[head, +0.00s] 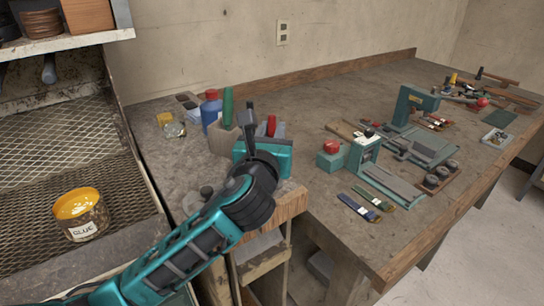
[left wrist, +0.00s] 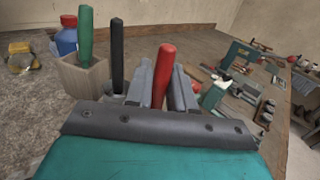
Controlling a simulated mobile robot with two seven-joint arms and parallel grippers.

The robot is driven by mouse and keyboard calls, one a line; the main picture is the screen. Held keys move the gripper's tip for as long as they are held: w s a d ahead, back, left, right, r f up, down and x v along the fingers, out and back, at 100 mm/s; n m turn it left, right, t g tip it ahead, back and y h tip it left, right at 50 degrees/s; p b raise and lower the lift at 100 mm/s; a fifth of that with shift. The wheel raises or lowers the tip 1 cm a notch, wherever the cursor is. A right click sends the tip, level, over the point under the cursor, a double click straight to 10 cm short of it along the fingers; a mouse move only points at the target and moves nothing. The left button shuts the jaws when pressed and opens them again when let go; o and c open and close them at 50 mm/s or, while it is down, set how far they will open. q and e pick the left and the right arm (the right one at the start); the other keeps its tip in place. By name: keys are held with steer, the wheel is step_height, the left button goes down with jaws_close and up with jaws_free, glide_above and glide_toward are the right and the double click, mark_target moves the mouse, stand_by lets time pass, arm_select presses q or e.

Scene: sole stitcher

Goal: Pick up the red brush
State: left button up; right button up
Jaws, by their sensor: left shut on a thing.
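The red brush shows as a red handle (head: 271,125) standing up between the fingers of my left gripper (head: 264,131) in the head view. In the left wrist view the red handle (left wrist: 163,74) is upright with a grey finger on each side. My left gripper is shut on it. The brush's lower end is hidden behind the gripper body. My right gripper is in neither view.
A holder (head: 222,140) with a green-handled tool (head: 228,106) and a black handle (left wrist: 117,52) stand close left of my gripper. A blue bottle (head: 211,110) is behind. A teal stitching machine (head: 410,108) and several tools occupy the bench's right.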

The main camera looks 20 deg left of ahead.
arm_select(q)
jaws_close()
steer(key=shift+r, duration=0.1)
